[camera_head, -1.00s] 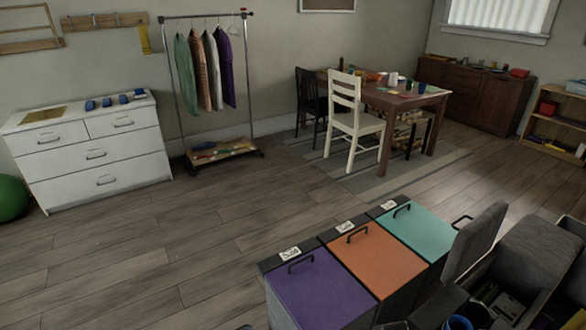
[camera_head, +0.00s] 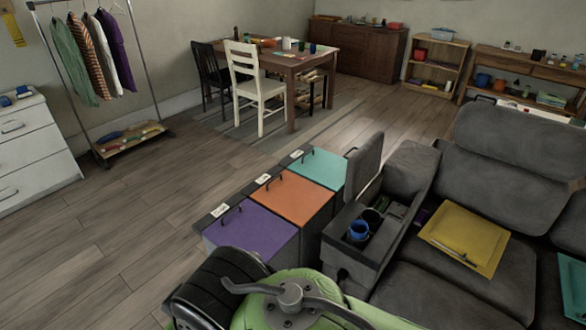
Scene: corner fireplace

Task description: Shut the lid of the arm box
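The arm box (camera_head: 343,247) is a dark grey console built into the sofa's armrest area, right of the three coloured bins. Its padded grey lid (camera_head: 364,170) stands raised, nearly upright, at the far end of the box. Inside the open top a blue cup (camera_head: 358,231) sits near the front, with a dark round holder behind it and small greenish items (camera_head: 391,207) in a compartment. My gripper is not in view, so its state and distance from the lid do not show.
Bins with purple (camera_head: 240,232), orange (camera_head: 290,196) and teal (camera_head: 318,168) tops stand left of the box. The grey sofa (camera_head: 515,160) carries a yellow folder (camera_head: 462,238). A green rounded object with a grey lever (camera_head: 290,299) fills the bottom foreground. Floor at left is clear.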

